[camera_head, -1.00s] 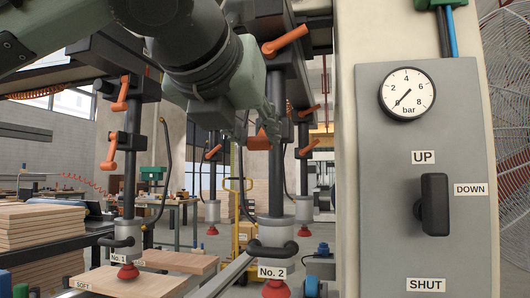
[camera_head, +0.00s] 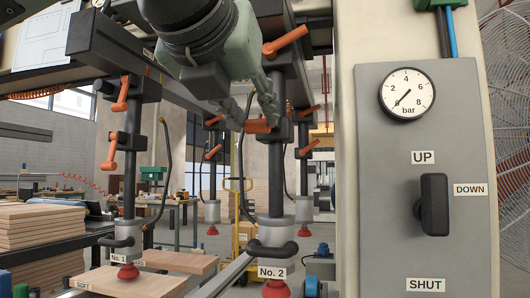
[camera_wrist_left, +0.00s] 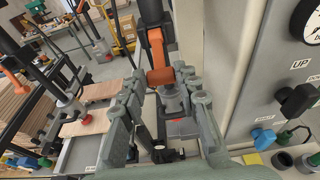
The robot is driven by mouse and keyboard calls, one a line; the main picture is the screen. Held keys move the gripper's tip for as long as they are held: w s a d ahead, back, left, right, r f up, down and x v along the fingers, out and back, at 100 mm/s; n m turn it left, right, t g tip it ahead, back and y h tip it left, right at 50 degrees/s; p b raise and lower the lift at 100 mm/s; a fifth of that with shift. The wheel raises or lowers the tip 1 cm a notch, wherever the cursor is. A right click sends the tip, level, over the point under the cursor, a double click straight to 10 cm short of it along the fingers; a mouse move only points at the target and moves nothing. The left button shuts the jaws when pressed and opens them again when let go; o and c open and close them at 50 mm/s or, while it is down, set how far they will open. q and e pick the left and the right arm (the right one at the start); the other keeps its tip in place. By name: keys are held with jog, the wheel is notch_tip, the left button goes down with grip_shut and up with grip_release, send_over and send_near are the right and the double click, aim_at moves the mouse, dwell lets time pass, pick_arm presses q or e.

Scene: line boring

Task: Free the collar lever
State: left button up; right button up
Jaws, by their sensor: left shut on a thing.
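The No. 2 column (camera_head: 275,180) stands in the middle of the head view, with a white No. 2 label (camera_head: 272,272) and a red suction cup (camera_head: 276,289) at its foot. An orange collar lever (camera_head: 257,126) sits partway up it. My left gripper (camera_head: 252,112) comes down from above and is shut on this lever, its fingers on either side. The wrist view shows the orange lever (camera_wrist_left: 160,77) between the two grey fingertips. Part of the collar is hidden behind the fingers. My right gripper is not in view.
Another orange lever (camera_head: 285,41) is higher on the same column. The No. 1 column (camera_head: 129,190) at left has two orange levers. A grey panel (camera_head: 400,160) with a gauge (camera_head: 407,94) and black switch (camera_head: 434,204) stands close at right. Boards (camera_head: 40,235) are stacked at left.

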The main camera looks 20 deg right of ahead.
pick_arm(q)
jog(key=shift+r, duration=0.2)
jog(key=shift+s+a+r, duration=0.1)
jog(key=shift+s+r, duration=0.05)
jog(key=shift+r, duration=0.3)
jog(key=o, duration=1)
jog(key=shift+r, duration=0.1)
jog(key=shift+v, duration=2)
jog(key=shift+s+a, duration=0.1)
jog(key=v, duration=0.3)
jog(key=shift+s+a, duration=0.2)
jog(key=shift+s, duration=0.15)
